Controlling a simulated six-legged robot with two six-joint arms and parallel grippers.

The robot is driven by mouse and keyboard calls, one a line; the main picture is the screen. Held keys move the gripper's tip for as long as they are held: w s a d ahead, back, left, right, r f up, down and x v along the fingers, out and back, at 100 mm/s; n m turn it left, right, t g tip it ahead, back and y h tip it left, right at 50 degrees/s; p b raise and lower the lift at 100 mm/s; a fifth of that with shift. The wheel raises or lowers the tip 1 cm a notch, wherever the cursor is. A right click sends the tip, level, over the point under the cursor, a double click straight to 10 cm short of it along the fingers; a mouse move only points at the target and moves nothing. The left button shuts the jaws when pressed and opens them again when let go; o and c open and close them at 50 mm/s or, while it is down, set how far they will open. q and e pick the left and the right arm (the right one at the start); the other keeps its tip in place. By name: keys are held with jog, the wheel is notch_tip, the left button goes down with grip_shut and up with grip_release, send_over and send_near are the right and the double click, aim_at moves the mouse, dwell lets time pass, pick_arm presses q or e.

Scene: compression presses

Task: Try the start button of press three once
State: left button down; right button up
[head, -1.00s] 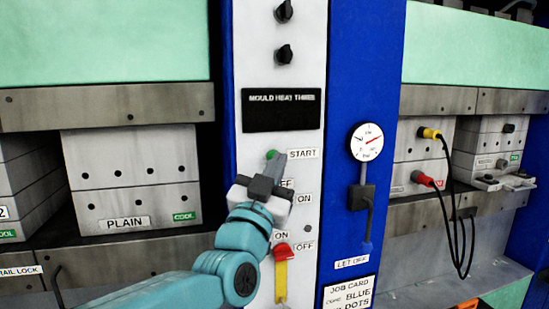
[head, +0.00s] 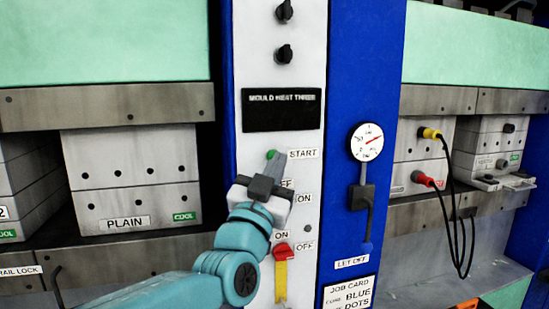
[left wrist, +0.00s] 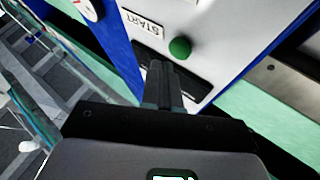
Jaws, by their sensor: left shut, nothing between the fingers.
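In the left wrist view the button (left wrist: 180,48) shows whole, a little beyond and right of the shut fingertips (left wrist: 162,68). A small gap shows there; contact cannot be made out. The fingers cover part of the panel below the button. My right gripper is not in view.
A pressure gauge (head: 366,142) and a let-off lever (head: 362,197) are on the blue column to the right. A PLAIN mould block (head: 130,180) stands left; cabled plugs (head: 428,133) are right.

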pick_arm(q)
jog(key=shift+w+a, duration=0.15)
jog(key=shift+w, duration=0.3)
jog(key=shift+w+a, duration=0.15)
jog(key=shift+w, duration=0.25)
dwell(1.0)
jog(key=shift+s, duration=0.1)
jog(key=shift+s+d+b, duration=0.3)
jog(key=shift+s+b, duration=0.45)
jog(key=shift+b, duration=0.1)
jog(key=shift+f, duration=0.1)
